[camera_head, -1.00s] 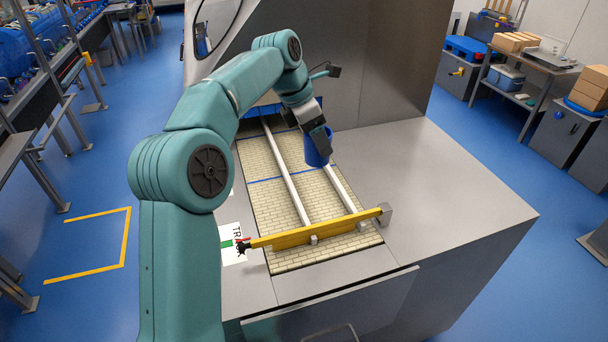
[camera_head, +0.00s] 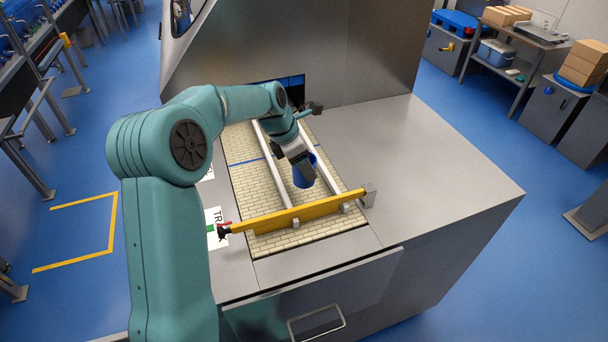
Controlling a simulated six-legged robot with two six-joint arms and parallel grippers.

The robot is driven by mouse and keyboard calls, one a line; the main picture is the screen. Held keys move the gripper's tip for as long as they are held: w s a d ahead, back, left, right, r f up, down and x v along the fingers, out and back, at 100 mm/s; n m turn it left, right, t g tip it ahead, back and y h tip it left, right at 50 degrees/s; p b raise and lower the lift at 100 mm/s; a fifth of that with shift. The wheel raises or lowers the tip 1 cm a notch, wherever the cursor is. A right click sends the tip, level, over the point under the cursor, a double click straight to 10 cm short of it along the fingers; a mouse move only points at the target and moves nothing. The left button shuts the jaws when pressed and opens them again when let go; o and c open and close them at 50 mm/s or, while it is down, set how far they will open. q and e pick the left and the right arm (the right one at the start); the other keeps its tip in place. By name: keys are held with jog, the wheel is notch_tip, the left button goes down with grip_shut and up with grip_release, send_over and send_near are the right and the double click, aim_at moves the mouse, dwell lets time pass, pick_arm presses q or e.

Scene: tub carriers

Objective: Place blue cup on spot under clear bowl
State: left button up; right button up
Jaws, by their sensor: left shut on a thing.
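My left gripper (camera_head: 304,172) is shut on the blue cup (camera_head: 301,181). The gripper covers part of the cup, which is over the right side of the tan slatted belt (camera_head: 245,184), between the two pale rails. I cannot tell whether the cup touches the belt. No clear bowl shows in this view, and I cannot make out a spot under one. My right gripper is not in view.
A yellow bar (camera_head: 300,212) crosses the near end of the belt. Two pale rails (camera_head: 272,157) run along the belt to a dark opening (camera_head: 292,88) in the grey housing. The grey counter (camera_head: 420,165) on the right is clear.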

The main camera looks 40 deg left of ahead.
aim_at(303, 177)
pick_arm(q)
jog(key=shift+s+a+f, duration=0.1)
jog(key=shift+s+f, duration=0.05)
jog(key=shift+f, duration=0.2)
jog(key=f, duration=0.4)
jog(key=shift+w+f, duration=0.2)
jog(key=shift+w, duration=0.1)
jog(key=shift+s, duration=0.25)
jog(key=shift+f, duration=0.1)
jog(key=o, duration=1)
jog(key=shift+w+f, duration=0.1)
jog(key=shift+w, duration=0.1)
jog(key=shift+o, duration=0.2)
jog(key=shift+s, duration=0.15)
